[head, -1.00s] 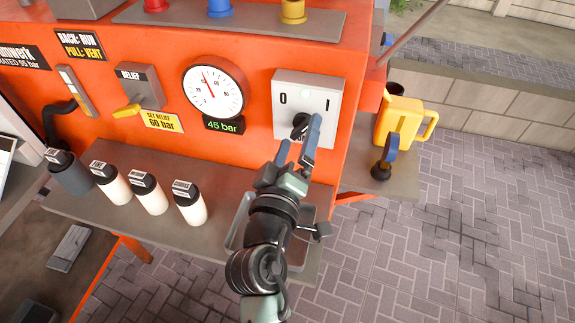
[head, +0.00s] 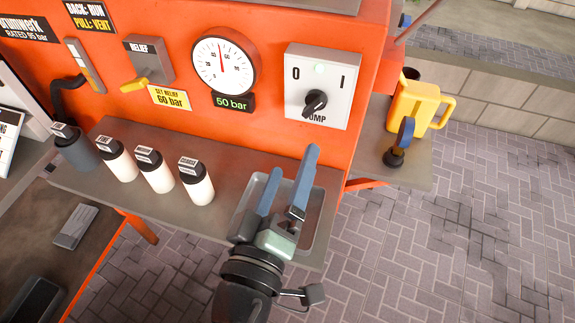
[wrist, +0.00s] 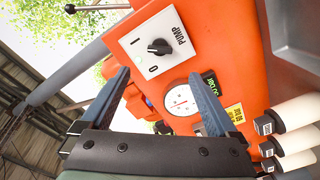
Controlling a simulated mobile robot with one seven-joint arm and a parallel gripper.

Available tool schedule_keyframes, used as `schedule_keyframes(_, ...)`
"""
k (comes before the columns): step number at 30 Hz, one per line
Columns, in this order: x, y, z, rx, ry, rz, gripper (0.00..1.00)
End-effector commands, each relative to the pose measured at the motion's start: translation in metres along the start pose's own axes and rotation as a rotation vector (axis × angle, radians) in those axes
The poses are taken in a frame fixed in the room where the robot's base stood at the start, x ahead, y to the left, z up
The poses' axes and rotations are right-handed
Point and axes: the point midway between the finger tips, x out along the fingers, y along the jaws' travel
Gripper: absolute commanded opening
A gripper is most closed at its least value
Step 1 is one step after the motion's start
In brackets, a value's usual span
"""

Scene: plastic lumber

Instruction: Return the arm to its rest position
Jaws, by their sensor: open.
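My gripper (head: 285,182) is open and empty in the head view, its two blue fingers apart above the metal tray on the shelf. In the wrist view the gripper (wrist: 160,90) also shows open with nothing between its fingers. The pump switch (head: 316,102) is a black knob on a white plate marked 0 and I, and my fingers are clear of it. The knob also shows in the wrist view (wrist: 158,47). The gauge (head: 223,66) has a green display (head: 233,103) reading 50 bar.
A grey tray (head: 319,222) lies under my gripper. Several labelled bottles (head: 197,184) stand left on the shelf (head: 228,170). A yellow relief lever (head: 134,85) sticks out of the orange panel. A yellow jug (head: 414,107) and a plunger-like object (head: 400,145) stand right. Paving at lower right is clear.

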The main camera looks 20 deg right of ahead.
Motion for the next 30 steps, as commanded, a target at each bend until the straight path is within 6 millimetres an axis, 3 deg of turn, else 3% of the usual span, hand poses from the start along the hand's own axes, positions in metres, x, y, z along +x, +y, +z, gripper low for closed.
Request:
schedule_keyframes(7,0.001,0.000,-0.001,0.002,0.001,0.000,0.95)
schedule_keyframes(11,0.008,0.018,-0.025,0.082,0.036,0.000,0.95)
schedule_keyframes(14,0.020,0.052,-0.071,0.236,0.115,-0.005,0.95)
schedule_keyframes(20,0.025,0.152,-0.187,0.608,0.377,-0.036,0.95)
schedule_keyframes(24,0.007,0.230,-0.257,0.822,0.592,-0.066,0.95)
schedule_keyframes(27,-0.014,0.281,-0.296,0.940,0.744,-0.091,0.95)
schedule_keyframes(30,-0.035,0.321,-0.323,1.024,0.869,-0.115,0.95)
